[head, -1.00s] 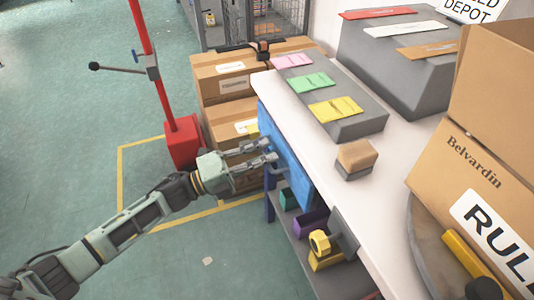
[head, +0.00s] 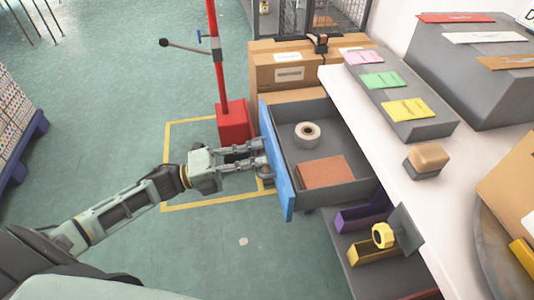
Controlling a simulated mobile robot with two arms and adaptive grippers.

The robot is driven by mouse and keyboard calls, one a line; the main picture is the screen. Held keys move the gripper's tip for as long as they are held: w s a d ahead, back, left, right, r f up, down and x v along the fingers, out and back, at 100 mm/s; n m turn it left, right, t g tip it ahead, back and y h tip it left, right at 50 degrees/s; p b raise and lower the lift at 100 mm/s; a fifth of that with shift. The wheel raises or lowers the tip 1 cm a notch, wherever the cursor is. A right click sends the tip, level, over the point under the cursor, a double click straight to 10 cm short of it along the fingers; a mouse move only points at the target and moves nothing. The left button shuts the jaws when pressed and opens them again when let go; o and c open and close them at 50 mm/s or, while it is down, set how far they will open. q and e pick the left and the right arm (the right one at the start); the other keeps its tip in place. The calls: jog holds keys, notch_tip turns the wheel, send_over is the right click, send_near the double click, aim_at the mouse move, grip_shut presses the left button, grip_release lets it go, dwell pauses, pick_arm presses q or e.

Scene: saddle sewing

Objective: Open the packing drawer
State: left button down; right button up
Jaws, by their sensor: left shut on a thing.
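The packing drawer (head: 365,192) is pulled out to the left from under the white bench top (head: 345,85). Its blue front (head: 280,170) faces left and its grey inside shows. A tape roll (head: 307,134) and a brown-orange block or pad (head: 327,172) lie in it. My left gripper (head: 262,161) is at the outer side of the blue front, shut on the drawer handle, which the fingers mostly hide. My right gripper is not in view.
A red post base (head: 233,122) and stacked cardboard boxes (head: 285,72) stand behind the drawer. A lower shelf holds purple (head: 362,216) and yellow (head: 376,250) bins. The floor (head: 240,270) left of the bench is mostly clear.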

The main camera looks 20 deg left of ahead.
pick_arm(q)
jog(key=shift+s+a+f, duration=0.1)
jog(key=shift+f, duration=0.05)
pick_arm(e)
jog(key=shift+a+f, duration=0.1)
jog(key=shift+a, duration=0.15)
pick_arm(q)
jog(key=c, duration=1.8)
grip_release()
jog(key=shift+c, duration=0.2)
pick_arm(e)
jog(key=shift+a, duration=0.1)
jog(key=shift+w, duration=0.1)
pick_arm(q)
jog(key=v, duration=1.2)
